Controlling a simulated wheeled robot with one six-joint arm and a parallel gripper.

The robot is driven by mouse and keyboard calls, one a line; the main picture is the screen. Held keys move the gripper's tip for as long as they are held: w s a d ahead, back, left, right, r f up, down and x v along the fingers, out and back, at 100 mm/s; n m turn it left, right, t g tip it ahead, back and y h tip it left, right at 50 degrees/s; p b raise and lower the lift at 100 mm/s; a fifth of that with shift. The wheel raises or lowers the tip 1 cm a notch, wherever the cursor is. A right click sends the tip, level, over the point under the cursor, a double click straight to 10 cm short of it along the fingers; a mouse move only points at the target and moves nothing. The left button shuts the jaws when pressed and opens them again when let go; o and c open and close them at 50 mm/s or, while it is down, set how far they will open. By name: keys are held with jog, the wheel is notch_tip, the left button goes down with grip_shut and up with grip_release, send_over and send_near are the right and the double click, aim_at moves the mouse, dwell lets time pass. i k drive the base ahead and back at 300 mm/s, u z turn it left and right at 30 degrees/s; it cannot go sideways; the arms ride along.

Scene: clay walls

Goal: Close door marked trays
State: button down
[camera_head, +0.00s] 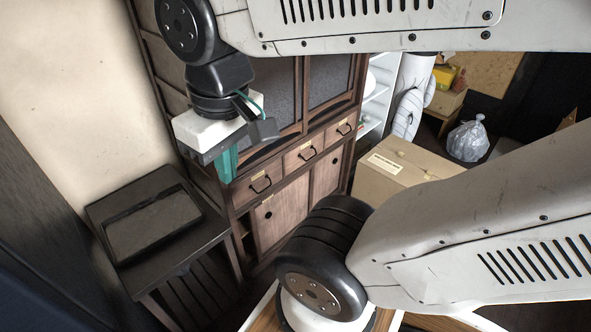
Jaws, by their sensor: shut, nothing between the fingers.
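A dark wood cabinet (303,130) stands in the middle, with grey-panelled upper doors, a row of drawers and wooden lower doors. The left lower door (280,217) has a small tag and a round dark finger pull. A narrow dark gap shows between its left edge and the cabinet's left post. Another lower door (327,173) is to its right. No tag is readable, so I cannot tell which door is marked trays. My gripper (226,165), with teal fingers, is shut and empty. It appears in front of the cabinet's left side, above the gap; contact is unclear.
A dark side table (205,237) with a framed tray-like panel (152,224) stands left of the cabinet. A cardboard box (400,172) stands to the right. A grey bag (467,141) and white shelves (378,92) are farther back. My arm hides much of the right side.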

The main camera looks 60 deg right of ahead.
aim_at(275, 219)
jog(key=u, duration=1.45)
jog(key=k, duration=1)
jog(key=z, duration=1.9)
jog(key=i, duration=0.5)
